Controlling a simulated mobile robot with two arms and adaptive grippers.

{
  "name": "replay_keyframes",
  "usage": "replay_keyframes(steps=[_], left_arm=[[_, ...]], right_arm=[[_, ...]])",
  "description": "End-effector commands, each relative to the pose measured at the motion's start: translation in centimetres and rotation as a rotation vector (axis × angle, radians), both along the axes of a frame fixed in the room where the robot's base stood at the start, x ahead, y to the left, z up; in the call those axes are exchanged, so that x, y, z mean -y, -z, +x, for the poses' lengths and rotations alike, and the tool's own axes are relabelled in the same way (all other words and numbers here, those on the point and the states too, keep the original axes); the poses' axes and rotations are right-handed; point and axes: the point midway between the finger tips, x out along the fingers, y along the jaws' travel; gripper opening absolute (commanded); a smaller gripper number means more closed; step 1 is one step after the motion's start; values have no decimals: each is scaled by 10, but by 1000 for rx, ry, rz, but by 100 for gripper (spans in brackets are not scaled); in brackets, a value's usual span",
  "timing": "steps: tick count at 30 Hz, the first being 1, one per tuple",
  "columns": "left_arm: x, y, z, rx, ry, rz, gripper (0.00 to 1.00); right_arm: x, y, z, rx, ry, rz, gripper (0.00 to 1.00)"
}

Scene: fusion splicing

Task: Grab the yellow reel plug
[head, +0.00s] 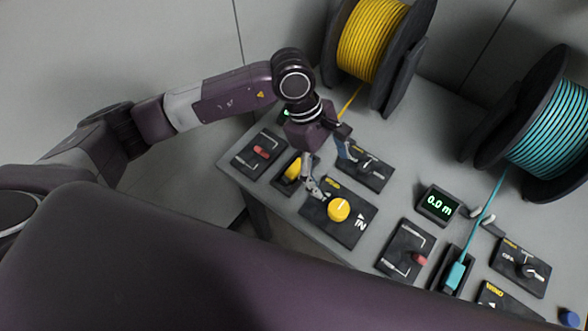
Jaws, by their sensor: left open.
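The yellow reel plug looks to be the yellow piece (294,170) in a dark holder on the table, partly covered by my gripper. The yellow reel (372,42) stands behind, and its yellow cable (350,101) runs down behind my left gripper. My left gripper (329,172) is open, pointing down just right of the yellow piece. One finger is near the yellow knob's panel and the other is over the lever panel. I cannot tell whether the fingers touch anything. My right gripper is not in view.
A yellow knob (339,209) sits on a dark panel. A red-switch panel (262,152) is at the left table edge. A cyan reel (549,130), cyan plug (456,275) and green-lit display (438,205) are on the right. My dark body covers the lower foreground.

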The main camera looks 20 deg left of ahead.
Motion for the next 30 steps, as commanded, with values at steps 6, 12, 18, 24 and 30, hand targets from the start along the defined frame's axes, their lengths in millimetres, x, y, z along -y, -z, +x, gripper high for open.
replay_keyframes(steps=[6,12,18,24,30], left_arm=[[-92,4,33,78,42,332,78],[-104,17,35,79,46,375,78],[-102,38,31,76,46,372,78],[-101,69,27,77,45,372,78],[-101,82,28,81,46,371,78]], right_arm=[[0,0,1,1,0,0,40],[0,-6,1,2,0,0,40],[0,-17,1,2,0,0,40],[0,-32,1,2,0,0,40],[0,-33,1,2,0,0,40]])
